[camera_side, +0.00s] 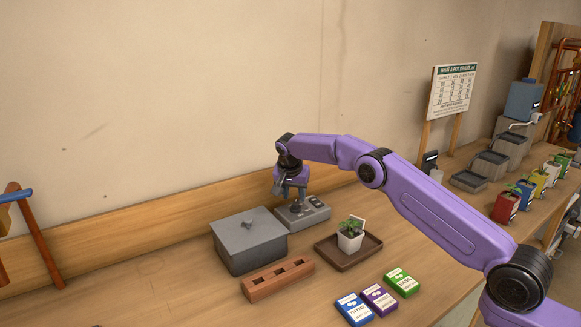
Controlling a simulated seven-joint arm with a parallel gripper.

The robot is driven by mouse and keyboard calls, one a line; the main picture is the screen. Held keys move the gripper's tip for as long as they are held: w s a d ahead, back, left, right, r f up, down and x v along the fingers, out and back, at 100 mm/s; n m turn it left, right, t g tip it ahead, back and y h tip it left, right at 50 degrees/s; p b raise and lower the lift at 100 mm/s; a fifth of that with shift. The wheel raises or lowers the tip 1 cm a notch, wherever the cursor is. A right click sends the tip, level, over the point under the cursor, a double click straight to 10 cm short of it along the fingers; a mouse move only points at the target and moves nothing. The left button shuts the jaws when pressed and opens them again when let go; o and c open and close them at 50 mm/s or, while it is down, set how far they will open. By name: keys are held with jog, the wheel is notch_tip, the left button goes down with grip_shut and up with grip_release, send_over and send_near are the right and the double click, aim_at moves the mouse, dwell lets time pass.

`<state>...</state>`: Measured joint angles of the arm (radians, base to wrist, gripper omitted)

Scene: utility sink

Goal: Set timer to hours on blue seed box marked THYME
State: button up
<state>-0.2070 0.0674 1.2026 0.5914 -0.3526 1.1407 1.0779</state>
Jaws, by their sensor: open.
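The blue seed box marked THYME (354,309) lies flat at the front of the bench. A small grey device with a knob or dial on its top (316,209) sits near the back board; it may be the timer, but its markings are too small to read. My gripper (290,193) points down at the left part of this device. It is open, and no object shows between its fingers. The gripper hides part of the device, and I cannot tell whether they touch.
A purple box (379,299) and a green box (402,282) lie beside the blue one. A lidded grey bin (248,243) stands left of the device. A reddish block with holes (278,280) and a brown tray (341,259) with a potted plant (350,236) are nearby.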

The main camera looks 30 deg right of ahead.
jog(key=v, duration=1.4)
jog(key=shift+w, duration=0.1)
jog(key=o, duration=0.3)
jog(key=shift+o, duration=0.6)
jog(key=shift+d+f, duration=0.1)
jog(key=shift+d, duration=0.05)
jog(key=n+t+y, duration=0.3)
jog(key=n+y, duration=0.7)
jog(key=n, duration=0.8)
send_near(296, 202)
jog(key=x, duration=0.8)
jog(key=shift+w+f, duration=0.2)
